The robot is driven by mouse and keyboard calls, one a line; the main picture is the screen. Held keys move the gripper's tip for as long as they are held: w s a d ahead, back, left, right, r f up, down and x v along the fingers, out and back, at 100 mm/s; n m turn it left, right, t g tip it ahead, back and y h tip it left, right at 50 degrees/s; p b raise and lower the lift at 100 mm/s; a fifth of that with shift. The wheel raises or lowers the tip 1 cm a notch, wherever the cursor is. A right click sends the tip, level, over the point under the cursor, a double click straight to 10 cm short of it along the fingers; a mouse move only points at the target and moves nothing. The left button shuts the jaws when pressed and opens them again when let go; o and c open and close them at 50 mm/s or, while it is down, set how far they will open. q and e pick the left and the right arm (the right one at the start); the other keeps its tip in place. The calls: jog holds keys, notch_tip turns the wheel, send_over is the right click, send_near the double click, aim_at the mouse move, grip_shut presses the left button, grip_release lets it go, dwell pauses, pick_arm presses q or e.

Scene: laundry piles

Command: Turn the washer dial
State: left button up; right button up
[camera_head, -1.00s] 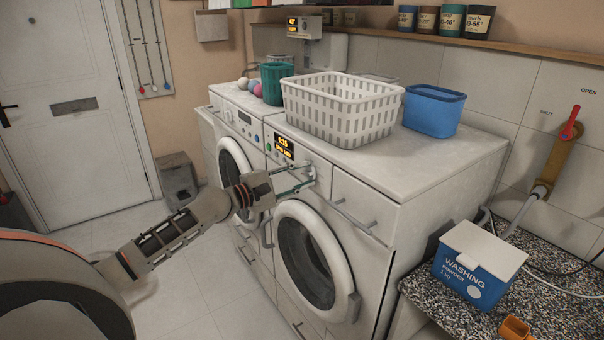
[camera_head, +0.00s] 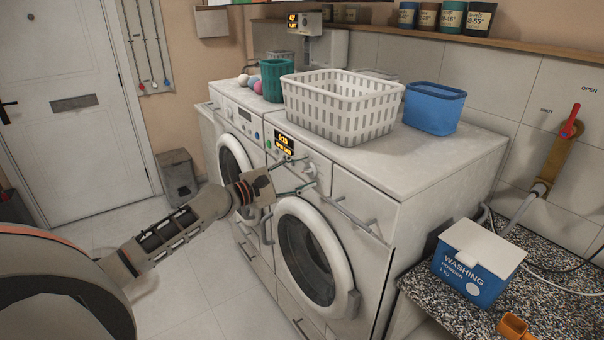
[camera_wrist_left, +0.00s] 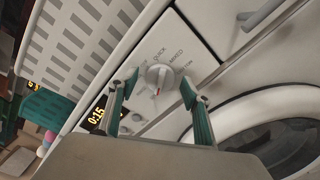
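The washer dial (camera_head: 311,171) is a round light knob on the front panel of the nearer washer (camera_head: 420,180), right of its lit orange display (camera_head: 284,145). My left gripper (camera_head: 303,173) is at the panel. Its green-grey fingers are spread apart, one on each side of the dial, with visible gaps in the left wrist view (camera_wrist_left: 158,86). My right gripper is not in view.
A white laundry basket (camera_head: 340,103) and a blue bin (camera_head: 434,109) stand on the washer top. The round door (camera_head: 308,258) and a drawer handle (camera_head: 352,217) lie near the gripper. A washing powder box (camera_head: 478,262) sits on the speckled counter at right. Floor space is clear at left.

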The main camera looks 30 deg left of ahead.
pick_arm(q)
jog(key=shift+s, duration=0.1)
jog(key=v, duration=1.2)
dwell(0.6)
jog(key=s+d+f+m+g+y, duration=0.1)
jog(key=s+d+f+m, duration=0.2)
jog(key=f, duration=0.6)
jog(key=s+d+f+m+g+y, duration=0.15)
jog(key=s+d+f+m, duration=0.25)
jog(key=f, duration=0.5)
jog(key=s+d+f+m+g, duration=0.2)
jog(key=s+d+f+m, duration=0.1)
jog(key=f, duration=0.5)
jog(key=s+d+f+m+g+y, duration=0.1)
jog(key=s+d+f+m+y, duration=0.1)
jog(key=s+d+f+m, duration=0.9)
jog(key=s+d+m, duration=0.2)
jog(key=d+m, duration=0.1)
jog(key=d, duration=0.1)
jog(key=shift+s+d+f+g, duration=0.2)
jog(key=shift+g, duration=0.15)
